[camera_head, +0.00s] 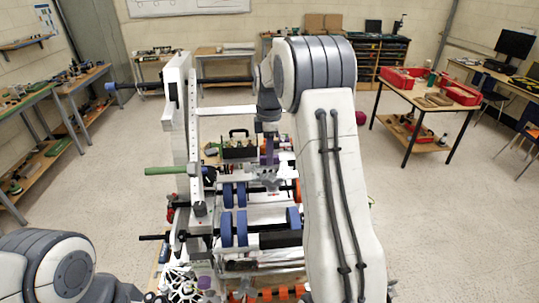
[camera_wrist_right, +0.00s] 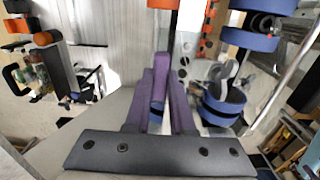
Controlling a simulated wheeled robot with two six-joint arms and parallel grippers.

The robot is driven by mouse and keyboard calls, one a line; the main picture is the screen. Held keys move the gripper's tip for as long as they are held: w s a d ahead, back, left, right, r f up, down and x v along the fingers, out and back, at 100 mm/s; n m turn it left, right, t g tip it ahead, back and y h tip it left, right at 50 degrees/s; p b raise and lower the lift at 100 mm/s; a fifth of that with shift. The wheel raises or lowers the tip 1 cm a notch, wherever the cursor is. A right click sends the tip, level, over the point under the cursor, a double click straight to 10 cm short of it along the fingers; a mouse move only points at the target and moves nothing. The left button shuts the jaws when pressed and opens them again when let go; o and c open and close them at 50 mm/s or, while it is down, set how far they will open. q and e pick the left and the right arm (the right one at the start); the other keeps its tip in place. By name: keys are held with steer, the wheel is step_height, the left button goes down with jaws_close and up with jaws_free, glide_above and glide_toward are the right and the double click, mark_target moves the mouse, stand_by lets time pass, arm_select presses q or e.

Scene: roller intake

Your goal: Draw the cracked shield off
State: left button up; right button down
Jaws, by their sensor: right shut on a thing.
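A white roller-intake frame with blue rollers (camera_head: 227,229) stands in front of me in the head view. My right gripper (camera_head: 268,160) reaches down into the middle of the frame, its purple fingers pointing down. In the right wrist view the purple fingers (camera_wrist_right: 162,65) are drawn together on a part that I cannot make out, partly hidden between them. A white upright bar (camera_wrist_right: 188,35) with orange beside it is close to the fingertips. I cannot pick out a cracked shield for certain. Only a part of my left arm shows at the lower left; its gripper is out of view.
Blue rollers (camera_wrist_right: 222,102) lie close to the right of the fingers in the wrist view. A green-handled rod (camera_head: 166,170) and a dark rod (camera_head: 154,237) stick out left of the frame. A table with red bins (camera_head: 462,92) stands right. The floor between is clear.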

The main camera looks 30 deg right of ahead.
steer(key=shift+r, duration=0.35)
step_height(320, 180, up, 4)
steer(key=p, duration=0.4)
stand_by(0.5)
